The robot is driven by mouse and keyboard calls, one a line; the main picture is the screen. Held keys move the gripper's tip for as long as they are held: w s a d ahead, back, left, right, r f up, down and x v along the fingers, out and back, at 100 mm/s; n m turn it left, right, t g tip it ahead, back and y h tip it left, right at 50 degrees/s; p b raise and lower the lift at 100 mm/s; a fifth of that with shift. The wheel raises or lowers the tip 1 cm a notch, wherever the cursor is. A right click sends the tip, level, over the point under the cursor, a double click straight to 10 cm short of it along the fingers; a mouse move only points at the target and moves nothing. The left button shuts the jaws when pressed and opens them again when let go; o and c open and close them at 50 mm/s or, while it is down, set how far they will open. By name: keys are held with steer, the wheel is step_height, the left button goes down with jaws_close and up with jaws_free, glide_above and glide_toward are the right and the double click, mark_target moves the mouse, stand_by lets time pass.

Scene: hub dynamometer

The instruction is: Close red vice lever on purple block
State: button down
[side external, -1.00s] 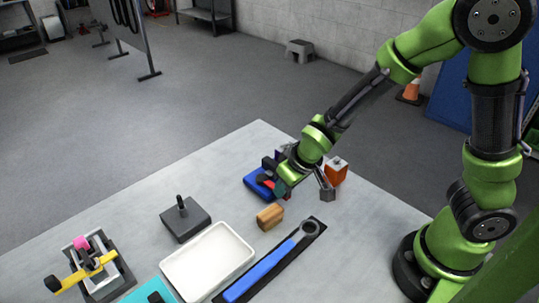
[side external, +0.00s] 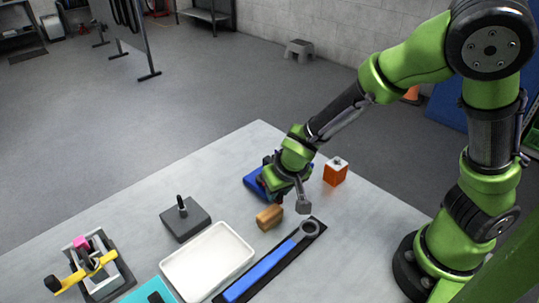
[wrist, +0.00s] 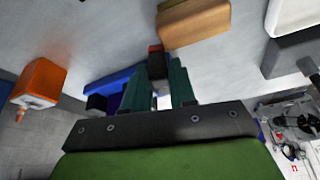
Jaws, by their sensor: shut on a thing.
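The blue vice (side external: 255,182) stands near the far corner of the table, partly hidden behind my gripper (side external: 272,190). In the wrist view its blue body (wrist: 112,80) shows left of my fingers. The two teal fingers (wrist: 161,82) are shut on the dark, red-tipped vice lever (wrist: 155,49), which sits between them. A little of the purple block (wrist: 115,102) shows beside the left finger. Most of it is hidden, and I cannot tell whether the jaws touch it.
A wooden block (side external: 269,217) lies close to my gripper on the near side. A blue wrench (side external: 262,272), a white tray (side external: 207,261), a grey block with a post (side external: 186,219) and a yellow-handled clamp (side external: 93,266) lie further forward.

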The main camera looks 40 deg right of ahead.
steer(key=shift+w+a+m+h, duration=0.1)
steer(key=shift+a+m+h, duration=0.2)
steer(key=shift+a+m, duration=0.3)
steer(key=shift+d, duration=0.1)
steer(key=c, duration=1)
jaws_free()
steer(key=v, duration=1.7)
steer(key=shift+w, duration=0.1)
